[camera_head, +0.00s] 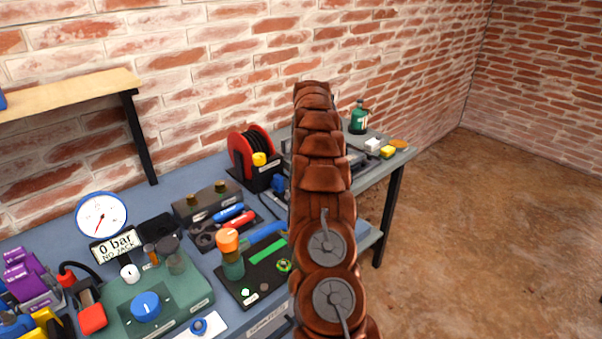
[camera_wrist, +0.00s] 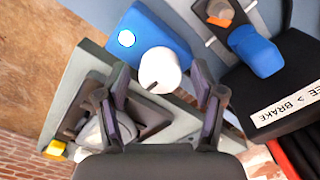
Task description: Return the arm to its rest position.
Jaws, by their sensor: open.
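My copper-coloured arm (camera_head: 322,190) stretches away from the bottom of the head view across the right part of the workbench (camera_head: 190,170). Its far end hides my gripper there. In the wrist view my gripper (camera_wrist: 161,82) is open, with its two dark fingers spread apart and nothing held. A white round knob (camera_wrist: 158,70) on a blue block (camera_wrist: 145,42) shows in the gap between the fingers. I cannot tell how far it is from the fingertips.
A red cable reel (camera_head: 250,150) stands left of my arm. A pressure gauge (camera_head: 101,215), a green pump unit (camera_head: 150,300) and an orange-capped bottle (camera_head: 230,255) crowd the bench. A green canister (camera_head: 358,120) stands behind. The brown floor (camera_head: 500,230) at right is clear.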

